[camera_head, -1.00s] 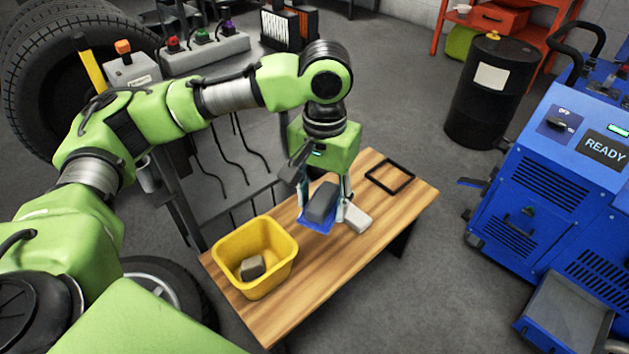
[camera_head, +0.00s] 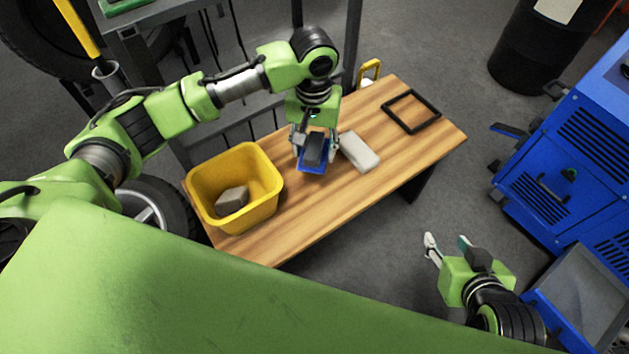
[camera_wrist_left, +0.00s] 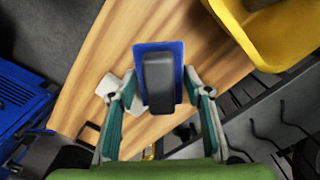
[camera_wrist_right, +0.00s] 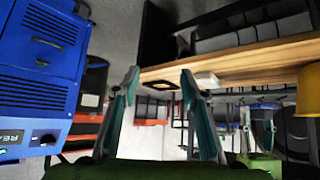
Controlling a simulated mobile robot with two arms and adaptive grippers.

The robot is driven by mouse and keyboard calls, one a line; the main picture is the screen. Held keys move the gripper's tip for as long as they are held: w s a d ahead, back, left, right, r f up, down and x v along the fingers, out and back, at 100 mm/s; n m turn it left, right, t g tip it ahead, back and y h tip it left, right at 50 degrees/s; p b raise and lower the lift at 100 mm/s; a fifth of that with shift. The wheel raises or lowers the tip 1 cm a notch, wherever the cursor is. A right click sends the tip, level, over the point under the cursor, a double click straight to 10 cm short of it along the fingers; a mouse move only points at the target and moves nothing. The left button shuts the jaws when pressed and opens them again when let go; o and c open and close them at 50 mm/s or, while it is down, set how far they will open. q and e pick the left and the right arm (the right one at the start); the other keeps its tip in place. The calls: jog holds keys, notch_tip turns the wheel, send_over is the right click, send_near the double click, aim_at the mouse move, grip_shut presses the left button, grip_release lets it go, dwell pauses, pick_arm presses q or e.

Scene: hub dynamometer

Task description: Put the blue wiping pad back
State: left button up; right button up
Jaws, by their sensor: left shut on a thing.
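The blue wiping pad (camera_head: 312,169) has a dark grey block-shaped grip on top. My left gripper (camera_head: 314,150) is shut on the pad, with a finger on each side of its grip. In the left wrist view the pad (camera_wrist_left: 143,55) lies between the fingers over the wooden table; I cannot tell whether it touches the tabletop. A thin black square frame (camera_head: 397,121) lies empty on the table to the right of the pad. My right gripper (camera_head: 447,242) is open and empty, off the table's right front side.
A pale block (camera_head: 360,152) lies close to the pad's right on the wooden table (camera_head: 290,225). A yellow bin (camera_head: 262,200) holding a grey block (camera_head: 231,200) stands at the table's left end. A blue machine (camera_head: 560,180) and a black drum (camera_head: 545,50) stand right.

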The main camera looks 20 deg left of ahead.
pick_arm(q)
jog(key=b, duration=0.2)
send_over(314, 180)
notch_tip(314, 180, down, 6)
jog(key=shift+f, duration=0.3)
notch_tip(314, 180, down, 3)
jog(key=shift+f+b, duration=0.15)
jog(key=shift+b, duration=0.8)
pick_arm(e)
jog(key=w+a+r+t+y, duration=0.1)
jog(key=w+r+t, duration=0.3)
jog(key=r, duration=0.5)
jog(key=w+a+r+t+y, duration=0.2)
jog(key=r+t, duration=0.4)
jog(key=r, duration=0.4)
jog(key=shift+w+a+n+t, duration=0.3)
jog(key=shift+w+a+t, duration=0.1)
jog(key=shift+w+a, duration=0.55)
pick_arm(q)
jog(key=shift+f, duration=0.15)
pick_arm(e)
jog(key=shift+w+d+f, duration=0.15)
jog(key=shift+d+f, duration=0.05)
jog(key=shift+f, duration=0.15)
pick_arm(q)
jog(key=o, duration=1.1)
jog(key=shift+c, duration=0.2)
pick_arm(e)
jog(key=shift+f+g, duration=0.2)
jog(key=shift+g, duration=0.1)
